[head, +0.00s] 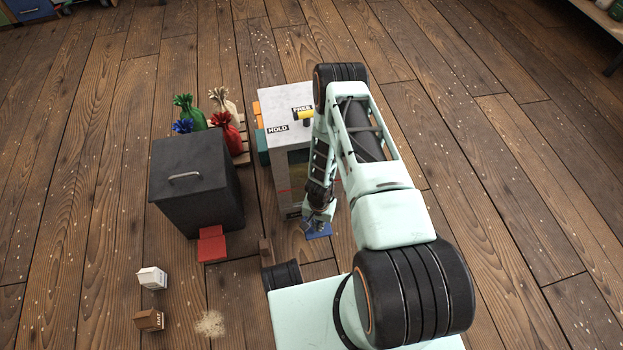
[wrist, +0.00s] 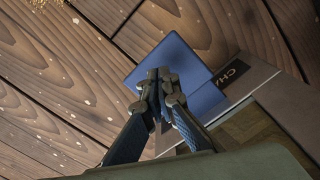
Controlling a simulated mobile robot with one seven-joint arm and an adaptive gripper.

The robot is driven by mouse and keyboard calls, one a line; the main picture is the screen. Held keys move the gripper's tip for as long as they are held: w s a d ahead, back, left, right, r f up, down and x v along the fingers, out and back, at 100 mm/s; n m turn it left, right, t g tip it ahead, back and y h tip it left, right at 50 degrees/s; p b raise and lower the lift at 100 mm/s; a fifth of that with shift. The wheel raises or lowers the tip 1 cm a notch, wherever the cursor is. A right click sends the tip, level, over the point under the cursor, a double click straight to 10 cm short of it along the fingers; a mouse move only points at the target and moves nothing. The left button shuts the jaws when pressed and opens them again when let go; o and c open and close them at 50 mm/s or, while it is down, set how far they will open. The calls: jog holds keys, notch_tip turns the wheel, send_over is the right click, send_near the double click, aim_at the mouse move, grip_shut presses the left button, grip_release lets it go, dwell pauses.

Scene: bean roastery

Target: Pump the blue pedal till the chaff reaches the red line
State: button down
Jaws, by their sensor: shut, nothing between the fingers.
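The blue pedal (head: 318,231) sticks out low at the front of a pale grey cabinet (head: 285,105), partly hidden by my arm. In the wrist view the blue pedal (wrist: 180,62) shows as a flat square plate. My gripper (wrist: 160,80) is shut and empty, with its fingertips over the pedal; whether they touch it I cannot tell. In the head view my gripper (head: 318,213) is just above the pedal. The cabinet has a dark window (head: 298,170) with a thin red line at its left edge. The chaff level is not clear, as my arm covers much of the window.
A yellow knob (head: 306,115) sits on the cabinet top near the labels FREE and HOLD. A dark bin (head: 195,180) with a red pedal (head: 212,244) stands to the left. Colourful sacks (head: 228,130) stand behind it. Small cartons (head: 152,278) and spilled chaff (head: 209,324) lie on the floor. The right floor is clear.

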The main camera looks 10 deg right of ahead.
jog(key=shift+f+b, duration=0.3)
jog(key=shift+f, duration=1.05)
jog(key=shift+s+f, duration=0.1)
jog(key=shift+f, duration=0.95)
notch_tip(320, 180, up, 9)
jog(key=p, duration=0.6)
jog(key=shift+p, duration=0.35)
